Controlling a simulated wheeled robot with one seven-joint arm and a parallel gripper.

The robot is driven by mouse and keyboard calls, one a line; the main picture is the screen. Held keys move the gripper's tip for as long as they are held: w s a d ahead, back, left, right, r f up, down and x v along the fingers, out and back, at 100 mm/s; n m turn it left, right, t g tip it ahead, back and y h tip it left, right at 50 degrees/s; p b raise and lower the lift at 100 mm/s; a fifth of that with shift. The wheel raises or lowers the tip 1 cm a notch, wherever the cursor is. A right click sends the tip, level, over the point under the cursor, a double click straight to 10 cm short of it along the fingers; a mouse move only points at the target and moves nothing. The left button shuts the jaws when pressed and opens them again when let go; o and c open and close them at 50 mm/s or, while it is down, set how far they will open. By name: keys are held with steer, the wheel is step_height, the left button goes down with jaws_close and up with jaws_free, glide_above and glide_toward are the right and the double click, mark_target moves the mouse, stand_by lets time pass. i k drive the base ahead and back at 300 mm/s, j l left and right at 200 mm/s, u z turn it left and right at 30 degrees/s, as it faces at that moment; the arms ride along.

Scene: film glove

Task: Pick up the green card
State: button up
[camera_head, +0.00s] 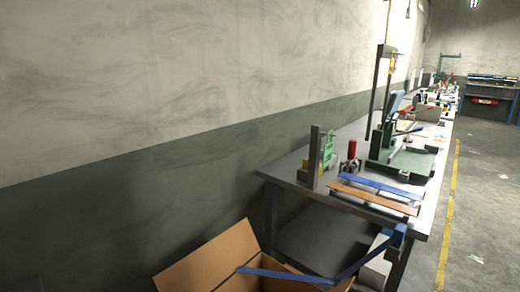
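I cannot make out a green card for certain. A small upright green item (328,148) stands near the near left end of the long workbench (290,166), beside a dark upright post (314,158). It looks cut out or frame-like, and it is too small to tell whether it is a card. A larger flat green base (416,161) belongs to a device farther back on the bench. My gripper is not in view.
An open cardboard box (212,262) is on the near side, below the bench end. A blue bar (280,274) crosses it. Floor right of the yellow line (447,215) looks clear.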

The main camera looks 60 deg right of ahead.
mark_target(327, 158)
steer(key=z, duration=1.6)
steer(key=k+u, duration=0.15)
steer(key=u, duration=0.25)
